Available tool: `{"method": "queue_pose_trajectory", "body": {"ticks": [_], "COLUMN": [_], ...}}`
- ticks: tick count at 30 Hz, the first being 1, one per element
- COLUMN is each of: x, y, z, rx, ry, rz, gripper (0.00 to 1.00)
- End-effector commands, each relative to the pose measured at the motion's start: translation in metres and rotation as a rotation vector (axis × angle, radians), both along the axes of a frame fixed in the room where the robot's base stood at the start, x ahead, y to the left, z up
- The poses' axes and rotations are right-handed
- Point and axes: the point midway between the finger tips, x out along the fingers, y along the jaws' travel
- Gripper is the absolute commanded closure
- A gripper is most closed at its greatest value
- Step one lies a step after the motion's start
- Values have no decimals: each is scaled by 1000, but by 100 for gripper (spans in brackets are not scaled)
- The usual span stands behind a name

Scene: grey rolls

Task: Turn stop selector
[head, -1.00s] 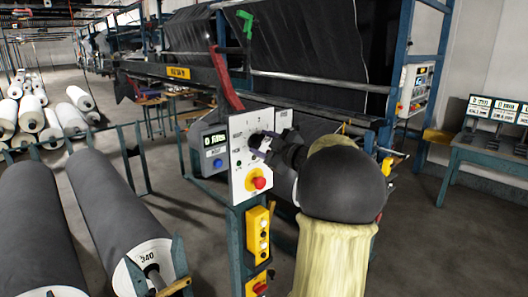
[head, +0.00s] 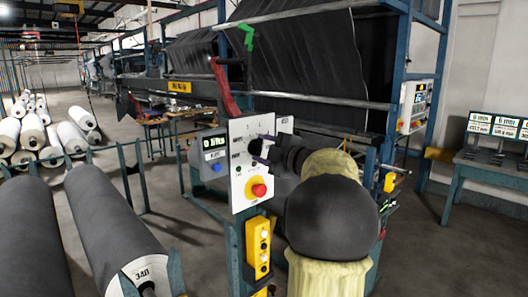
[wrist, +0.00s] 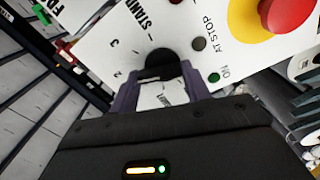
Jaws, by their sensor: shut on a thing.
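The white control panel (head: 240,203) stands on a blue-green post left of my arm. Its stop selector is a dark round knob (wrist: 160,62) on the panel face, with printed marks and lettering around it, partly "STAND" and "AT STOP". My gripper (wrist: 161,78) is shut on this selector, its purple fingers on either side. A pale labelled piece shows between the fingers. In the head view my gripper (head: 260,147) is at the panel and largely covers the selector, so its pointing direction is unclear.
A red push button (head: 259,190) on a yellow plate sits just below the selector. A yellow button box (head: 258,248) hangs lower on the post. A grey display box (head: 213,152) is behind the panel. Large grey rolls (head: 100,215) lie at left. Floor at right is open.

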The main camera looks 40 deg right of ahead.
Motion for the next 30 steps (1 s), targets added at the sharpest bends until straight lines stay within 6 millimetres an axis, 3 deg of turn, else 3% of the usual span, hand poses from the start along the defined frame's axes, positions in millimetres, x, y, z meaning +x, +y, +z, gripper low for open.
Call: {"method": "queue_pose_trajectory", "body": {"ticks": [5, 6, 9, 20, 26, 30], "x": [0, 0, 0, -4, -30, -57], "y": [1, 1, 1, 0, -3, -5], "z": [0, 0, 0, -1, -2, -2], "rx": [1, 1, 1, 1, 0, 0], "ry": [0, 0, 1, 0, -1, -1], "rz": [2, 2, 1, -1, -4, -4], "gripper": [76, 45, 31, 31, 31, 31]}}
